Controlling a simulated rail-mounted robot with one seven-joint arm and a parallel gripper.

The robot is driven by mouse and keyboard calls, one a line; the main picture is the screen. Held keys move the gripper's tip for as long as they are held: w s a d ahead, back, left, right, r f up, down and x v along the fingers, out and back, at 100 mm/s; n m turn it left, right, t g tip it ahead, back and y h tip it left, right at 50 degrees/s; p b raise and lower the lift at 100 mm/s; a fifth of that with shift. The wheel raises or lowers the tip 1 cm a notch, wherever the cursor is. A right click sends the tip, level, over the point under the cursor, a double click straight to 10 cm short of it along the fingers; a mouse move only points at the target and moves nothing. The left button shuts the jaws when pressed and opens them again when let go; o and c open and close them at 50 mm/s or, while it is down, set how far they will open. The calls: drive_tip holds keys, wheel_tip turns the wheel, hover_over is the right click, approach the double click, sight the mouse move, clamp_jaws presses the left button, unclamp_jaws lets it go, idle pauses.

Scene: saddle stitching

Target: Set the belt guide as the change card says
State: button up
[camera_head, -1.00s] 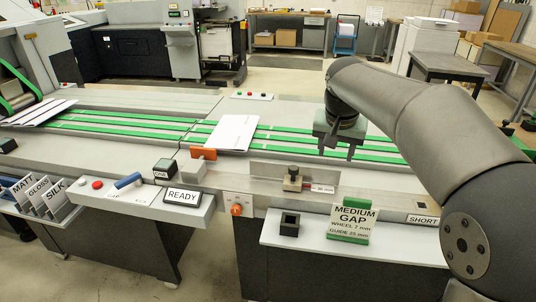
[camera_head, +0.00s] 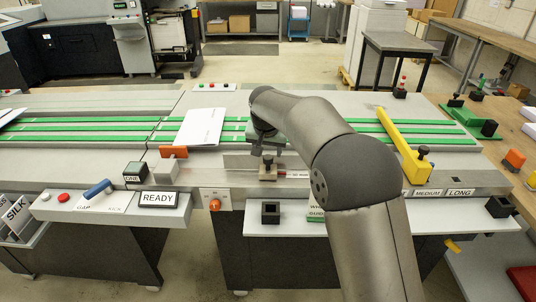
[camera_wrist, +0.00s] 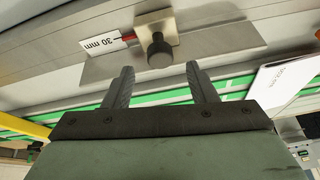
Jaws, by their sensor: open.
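The belt guide is a flat metal plate (camera_head: 238,162) with a dark-topped knob (camera_head: 267,162) on a tan block, along the front of the green belts. In the wrist view the knob (camera_wrist: 160,50) and block sit by a red pointer and a label (camera_wrist: 101,43) reading 30 mm. My gripper (camera_wrist: 158,70) is open and empty, its two fingers apart, with the knob just beyond the gap between the tips. In the head view my arm partly hides the gripper. The change card (camera_head: 316,213) is mostly hidden behind my arm; earlier it read MEDIUM GAP, WHEEL 7 mm, GUIDE 25 mm.
A white booklet (camera_head: 202,127) lies on the belts left of the guide. A yellow bar (camera_head: 403,146) crosses the belts at right, near MEDIUM and LONG labels (camera_head: 460,193).

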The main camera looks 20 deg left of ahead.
sight(268, 157)
drive_tip(key=shift+x, duration=2.05)
